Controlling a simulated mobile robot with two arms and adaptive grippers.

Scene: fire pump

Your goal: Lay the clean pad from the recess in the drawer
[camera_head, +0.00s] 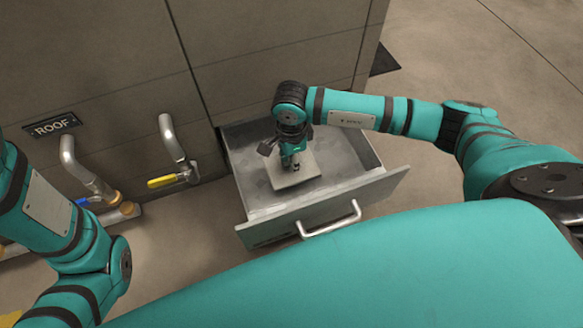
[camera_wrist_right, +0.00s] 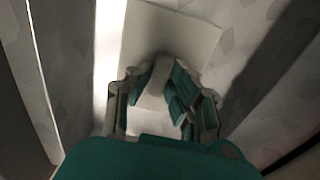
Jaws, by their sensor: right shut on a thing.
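The drawer (camera_head: 352,203) is pulled open, with its grey inside showing and a silver handle on its front. A pale square pad (camera_head: 302,171) is inside the drawer, under my right gripper (camera_head: 291,165). In the right wrist view the pad (camera_wrist_right: 190,35) lies beyond the fingers, and the right gripper (camera_wrist_right: 155,95) is closed on a part of it. The pad looks flat and low, near the drawer floor; whether it rests fully on the floor I cannot tell. My left arm shows at the left edge, but its gripper is out of view.
A grey cabinet wall with a ROOF sign (camera_head: 55,125) stands behind. Pipes and a yellow valve lever (camera_head: 162,182) stick out left of the drawer. The drawer's side walls stand close around the right gripper. Open floor (camera_head: 480,80) lies to the right.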

